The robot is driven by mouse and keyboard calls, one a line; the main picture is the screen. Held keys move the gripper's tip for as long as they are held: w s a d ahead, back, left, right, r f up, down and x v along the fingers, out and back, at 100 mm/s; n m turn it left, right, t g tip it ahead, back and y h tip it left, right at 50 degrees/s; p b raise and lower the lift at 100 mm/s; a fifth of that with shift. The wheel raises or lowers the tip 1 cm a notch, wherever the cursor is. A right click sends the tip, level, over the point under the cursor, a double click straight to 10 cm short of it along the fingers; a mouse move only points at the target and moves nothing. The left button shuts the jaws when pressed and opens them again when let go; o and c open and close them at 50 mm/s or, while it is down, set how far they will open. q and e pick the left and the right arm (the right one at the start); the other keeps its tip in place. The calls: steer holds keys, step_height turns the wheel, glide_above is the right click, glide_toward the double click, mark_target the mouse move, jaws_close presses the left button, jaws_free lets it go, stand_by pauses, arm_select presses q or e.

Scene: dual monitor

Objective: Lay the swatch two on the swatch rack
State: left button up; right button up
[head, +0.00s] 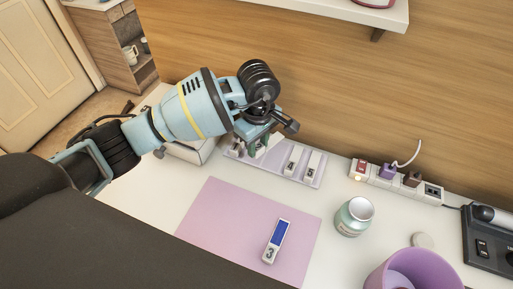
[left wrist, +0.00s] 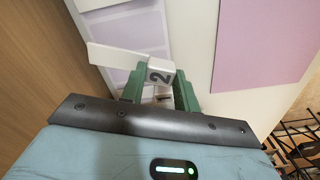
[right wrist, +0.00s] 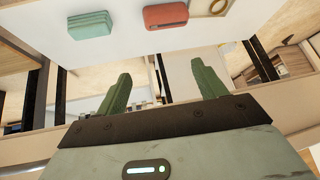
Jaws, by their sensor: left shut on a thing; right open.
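Swatch two (left wrist: 160,72), a white bar marked with a 2, is held between the green fingers of my left gripper (left wrist: 158,85). In the head view my left gripper (head: 262,140) is over the left part of the lavender swatch rack (head: 303,179). The arm hides part of the rack there. The rack also shows beneath the swatch in the left wrist view (left wrist: 138,32); I cannot tell whether they touch. Two other swatches (head: 291,161) lie in the rack's right part. My right gripper (right wrist: 162,87) is open and empty, away from the rack.
A swatch marked 3 with a blue face (head: 276,241) lies on the pink mat (head: 225,215). To the right are a jar (head: 354,216), a purple bin (head: 405,270) and a power strip (head: 395,183). A teal box (right wrist: 90,24) and a red box (right wrist: 166,15) show in the right wrist view.

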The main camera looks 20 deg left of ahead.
mark_target(257, 144)
arm_select(q)
steer(key=shift+w+a, duration=0.25)
steer(key=shift+w, duration=0.05)
steer(key=shift+a+f, duration=0.1)
steer(key=shift+f, duration=0.3)
step_height(257, 144, down, 3)
steer(key=shift+w+r, duration=0.1)
steer(key=o, duration=0.9)
steer(key=shift+o, duration=0.2)
